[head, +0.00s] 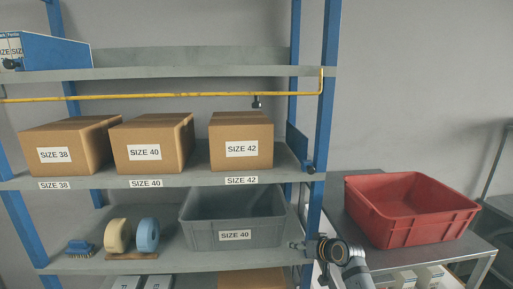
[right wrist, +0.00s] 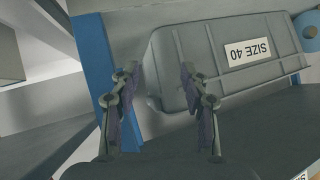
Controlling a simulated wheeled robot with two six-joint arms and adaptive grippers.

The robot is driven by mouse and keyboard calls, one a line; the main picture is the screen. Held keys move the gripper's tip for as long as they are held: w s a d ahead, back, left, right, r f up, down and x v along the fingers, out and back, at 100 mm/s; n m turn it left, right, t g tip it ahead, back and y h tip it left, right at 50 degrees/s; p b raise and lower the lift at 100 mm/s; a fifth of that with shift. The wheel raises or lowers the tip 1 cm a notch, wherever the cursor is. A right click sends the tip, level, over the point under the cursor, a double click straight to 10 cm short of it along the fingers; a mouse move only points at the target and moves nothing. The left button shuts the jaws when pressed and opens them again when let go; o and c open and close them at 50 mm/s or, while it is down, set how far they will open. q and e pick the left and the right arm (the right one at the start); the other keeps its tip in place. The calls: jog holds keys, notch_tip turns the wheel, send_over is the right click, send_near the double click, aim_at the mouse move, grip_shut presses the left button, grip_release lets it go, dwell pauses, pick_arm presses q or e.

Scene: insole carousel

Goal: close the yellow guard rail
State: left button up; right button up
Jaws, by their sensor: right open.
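The yellow guard rail (head: 170,96) is a thin bar across the shelf rack, level with the space above the cartons and just under the top shelf. Its right end bends up beside the right blue post. A small dark fitting (head: 256,104) hangs below the rail. A dark bracket (head: 310,168) sits on the right post at middle shelf height. My right gripper (head: 298,246) is low at the right post, by the grey crate. In the right wrist view its fingers (right wrist: 160,73) are apart with nothing between them. My left gripper is out of view.
Cartons marked SIZE 38 (head: 88,140), SIZE 40 (head: 168,138) and SIZE 42 (head: 262,135) stand on the middle shelf. The grey crate (head: 215,238) is below, also in the right wrist view (right wrist: 215,65). A red crate (head: 385,228) stands on the right table.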

jog(key=a+r+n+t+y, duration=0.1)
jog(key=a+r+n+y, duration=0.25)
jog(key=r, duration=1.55)
jog(key=n+t+y, duration=0.1)
jog(key=n+y, duration=0.4)
send_near(260, 106)
jog(key=p+x, duration=0.4)
jog(key=x, duration=0.6)
jog(key=shift+w+a, duration=0.15)
jog(key=shift+w, duration=0.1)
jog(key=shift+w+a+f+p, duration=0.15)
jog(key=shift+w+a+p, duration=0.05)
jog(key=shift+w+p, duration=0.1)
grip_shut()
